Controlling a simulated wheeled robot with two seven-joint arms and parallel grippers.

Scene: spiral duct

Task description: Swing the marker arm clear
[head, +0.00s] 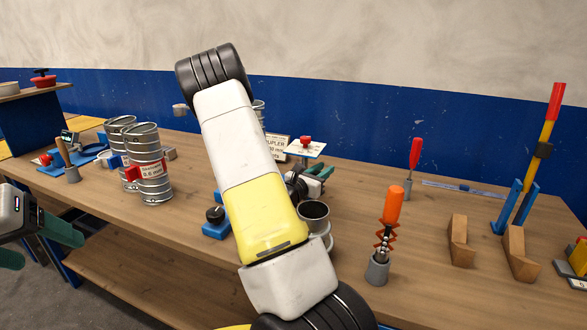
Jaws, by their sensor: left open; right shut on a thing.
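I cannot pick out the marker arm with certainty; my own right arm covers the middle of the head view. A low blue base with a black knob (215,215) shows just left of that arm. My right gripper (322,173) is partly hidden behind the arm. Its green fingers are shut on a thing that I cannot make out. My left gripper (52,256) is open and empty at the left, off the bench's front edge.
Spiral duct pieces (149,165) stand on the wooden bench (190,200). A metal cup (314,215), an orange-handled tool in a holder (388,235), wooden blocks (459,242) and a tall red-yellow-blue post (551,110) stand to the right. The bench's front left is clear.

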